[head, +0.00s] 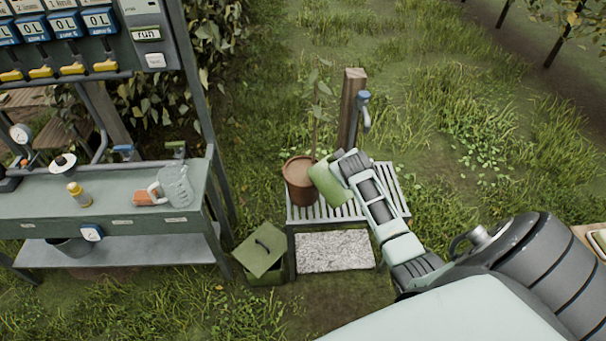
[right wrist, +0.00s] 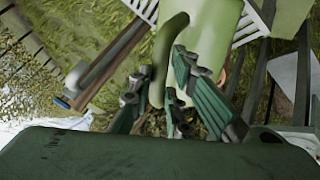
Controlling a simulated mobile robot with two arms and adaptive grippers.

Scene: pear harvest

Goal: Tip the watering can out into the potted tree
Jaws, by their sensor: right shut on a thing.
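The potted tree (head: 318,105) is a thin, leafy sapling in a brown pot (head: 299,184) on a slatted stand (head: 390,190). The green watering can (head: 328,185) is tilted just right of the pot and overlaps its right edge in the head view; I cannot tell whether they touch. My right gripper (head: 345,166) is shut on the can's handle. In the right wrist view the fingers (right wrist: 172,82) close around the curved green handle (right wrist: 164,50), with the can's body (right wrist: 205,35) behind. The spout and any water are not clear. My left gripper is not in view.
A post with a blue tap (head: 363,98) stands behind the stand. A green lidded box (head: 262,252) sits at its front left. A workbench (head: 110,205) on the left holds a clear jug (head: 177,186) and a yellow bottle (head: 76,194). Grass is open behind.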

